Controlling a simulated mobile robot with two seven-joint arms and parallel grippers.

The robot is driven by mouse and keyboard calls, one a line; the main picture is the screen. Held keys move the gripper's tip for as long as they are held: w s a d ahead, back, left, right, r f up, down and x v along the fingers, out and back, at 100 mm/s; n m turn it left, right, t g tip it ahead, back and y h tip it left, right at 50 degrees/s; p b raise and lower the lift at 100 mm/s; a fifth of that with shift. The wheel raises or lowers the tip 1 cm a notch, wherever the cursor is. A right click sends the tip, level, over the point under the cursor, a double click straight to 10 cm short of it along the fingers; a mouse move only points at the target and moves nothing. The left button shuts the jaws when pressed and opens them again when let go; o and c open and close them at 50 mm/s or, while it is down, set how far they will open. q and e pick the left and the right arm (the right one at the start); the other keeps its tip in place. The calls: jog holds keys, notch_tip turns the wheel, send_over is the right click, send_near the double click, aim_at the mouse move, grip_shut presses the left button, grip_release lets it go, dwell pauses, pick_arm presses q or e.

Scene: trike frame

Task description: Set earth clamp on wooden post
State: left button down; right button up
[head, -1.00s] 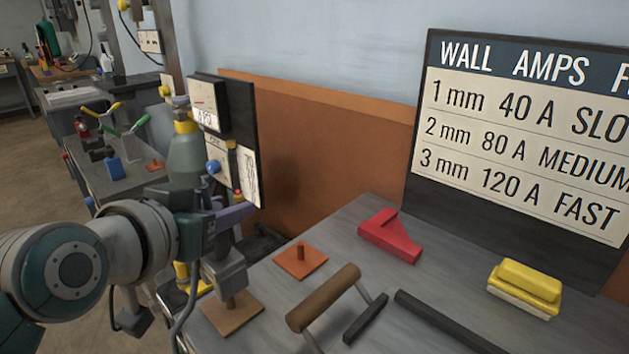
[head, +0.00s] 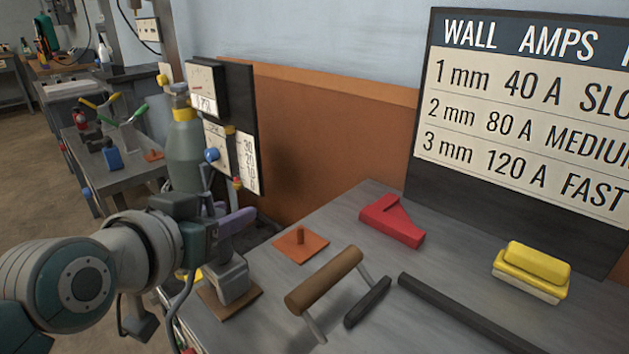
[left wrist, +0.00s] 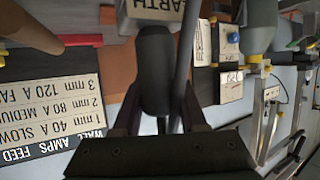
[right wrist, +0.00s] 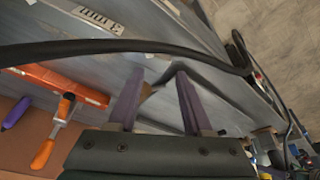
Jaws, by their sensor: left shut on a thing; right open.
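The earth clamp (head: 232,283) is a grey block with a dark handle, and its EARTH label shows in the left wrist view (left wrist: 165,10). My left gripper (head: 236,222) is shut on the handle, with purple fingers above the block. The clamp stands upright over the brown wooden base (head: 211,302) at the near left of the bench. The wooden post is hidden behind or under the clamp, so I cannot tell whether the clamp is fully seated. My right gripper (right wrist: 157,98) is open and empty in the right wrist view; it is not in the head view.
An orange plate with a peg (head: 300,245) lies just right of the clamp. A brown-handled tool (head: 324,280), a red angled block (head: 391,222), a dark bar (head: 460,312) and a yellow-topped block (head: 531,271) lie farther right. A gauge panel (head: 228,120) stands behind.

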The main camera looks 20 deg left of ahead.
pick_arm(q)
jog(key=shift+f, duration=0.3)
pick_arm(e)
jog(key=shift+f, duration=0.2)
pick_arm(q)
jog(key=shift+c, duration=1.9)
grip_release()
jog(key=shift+s, duration=0.1)
